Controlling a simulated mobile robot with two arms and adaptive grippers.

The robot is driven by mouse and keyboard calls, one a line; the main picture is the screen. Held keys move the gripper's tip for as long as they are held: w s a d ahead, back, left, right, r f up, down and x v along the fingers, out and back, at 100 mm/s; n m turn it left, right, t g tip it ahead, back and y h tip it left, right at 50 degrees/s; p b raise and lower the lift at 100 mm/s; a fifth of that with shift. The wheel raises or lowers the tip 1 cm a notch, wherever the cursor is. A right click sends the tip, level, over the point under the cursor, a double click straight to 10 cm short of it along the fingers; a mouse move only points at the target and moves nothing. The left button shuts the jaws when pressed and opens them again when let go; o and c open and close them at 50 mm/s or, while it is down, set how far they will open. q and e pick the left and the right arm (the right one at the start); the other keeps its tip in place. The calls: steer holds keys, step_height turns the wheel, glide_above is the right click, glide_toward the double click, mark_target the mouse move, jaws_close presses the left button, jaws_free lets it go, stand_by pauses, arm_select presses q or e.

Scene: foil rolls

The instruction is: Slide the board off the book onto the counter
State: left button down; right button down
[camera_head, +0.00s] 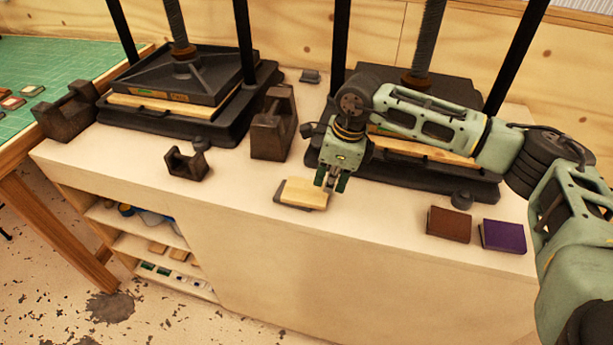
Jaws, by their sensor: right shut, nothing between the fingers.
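The board (304,192) is a small light wooden piece near the front edge of the counter (240,215). It lies on a dark grey book (284,201), whose edge shows at the board's left and front. My right gripper (335,190) points down at the board's right end, with its fingers shut and nothing between them. I cannot tell whether the fingertips touch the board. My left gripper is not in view.
Two dark presses (185,95) stand at the back, the right one (400,165) partly behind my arm. A brown book (449,222) and a purple book (503,236) lie to the right. The counter before the board is clear.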

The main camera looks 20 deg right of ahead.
mark_target(305, 191)
steer(key=w+a, duration=0.1)
steer(key=w+a+p, duration=0.1)
steer(key=a, duration=0.1)
steer(key=w+a, duration=0.1)
steer(key=shift+a+r+p, duration=0.15)
steer(key=shift+a+p, duration=0.2)
steer(key=shift+p, duration=0.05)
steer(key=shift+s+f+p, duration=0.1)
steer(key=shift+f+p, duration=0.2)
steer(key=shift+f, duration=0.4)
steer(key=shift+f+b, duration=0.3)
steer(key=shift+b, duration=0.2)
steer(key=shift+s, duration=0.1)
steer(key=s+d, duration=0.1)
steer(key=d, duration=0.1)
steer(key=s+d+b, duration=0.1)
steer(key=s+d, duration=0.1)
steer(key=d, duration=0.1)
steer(key=s+d+b, duration=0.1)
steer(key=d, duration=0.2)
steer(key=shift+s+f, duration=0.15)
steer(key=shift+s, duration=0.15)
steer(key=shift+s+d, duration=0.1)
steer(key=shift+r, duration=0.2)
